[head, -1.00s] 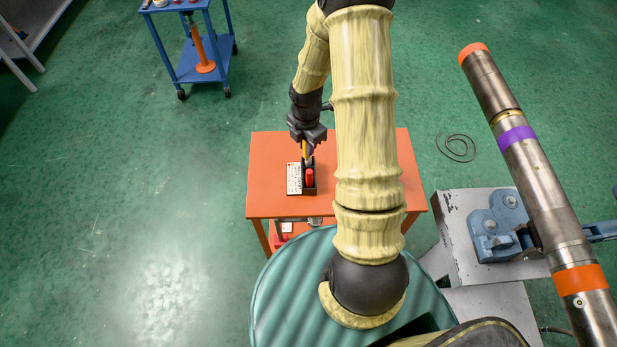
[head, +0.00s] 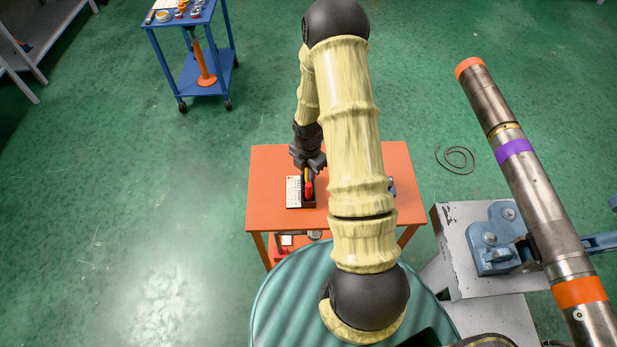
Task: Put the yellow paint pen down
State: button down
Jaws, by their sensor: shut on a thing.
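The yellow paint pen (head: 306,174) is small and partly hidden in the head view. My gripper (head: 307,168) is shut on it and points down over the orange table. The pen is at a small dark holder (head: 308,202) that also has a red item (head: 309,190) in it. I cannot tell whether the pen's lower end is inside the holder or just above it.
The orange table (head: 268,190) carries a white printed card (head: 293,192) left of the holder; its left part is clear. A blue cart (head: 205,80) stands at the back left. A large steel pipe (head: 540,200) in a blue vise (head: 493,240) is at the right.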

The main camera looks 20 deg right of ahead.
jog(key=shift+f+p, duration=0.45)
jog(key=shift+f, duration=1.65)
jog(key=shift+f, duration=0.1)
jog(key=c, duration=1.3)
grip_release()
notch_tip(320, 180, up, 12)
jog(key=shift+r+b, duration=0.15)
jog(key=shift+b, duration=0.95)
